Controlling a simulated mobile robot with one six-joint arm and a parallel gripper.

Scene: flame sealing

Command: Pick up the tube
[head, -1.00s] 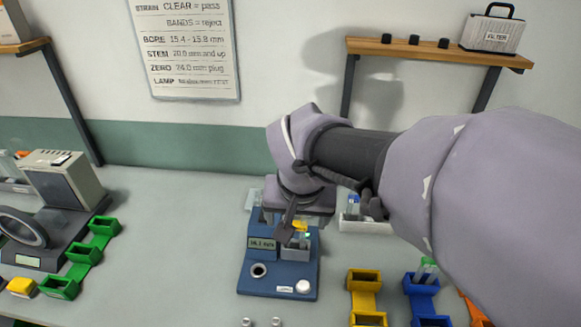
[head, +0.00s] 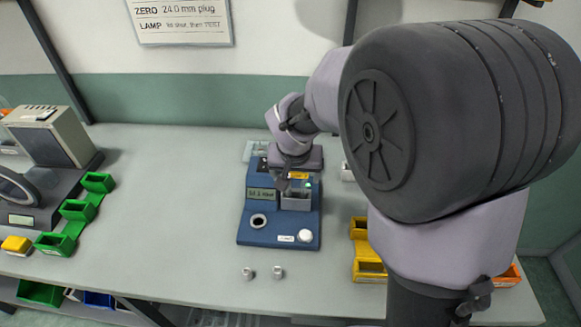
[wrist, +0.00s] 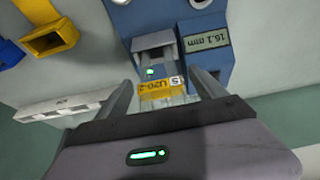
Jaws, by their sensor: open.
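The tube (wrist: 175,75) looks like clear glass with a yellow-orange label (wrist: 158,86) reading U20-2. It stands at the grey holder (wrist: 153,45) of the blue gauge (head: 254,231). My gripper (wrist: 164,88) is open, with one finger on each side of the label in the wrist view. I cannot tell whether either finger touches the tube. In the head view my gripper (head: 286,185) is at the back of the gauge and partly hides the tube. The gauge display (wrist: 205,41) reads 16.1 mm.
Yellow bins (head: 368,268) stand right of the gauge, partly behind my arm. Green bins (head: 78,210) and a grey machine (head: 50,135) stand at left. Two small metal pieces (head: 263,272) lie in front of the gauge. The bench (head: 165,220) between gauge and green bins is clear.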

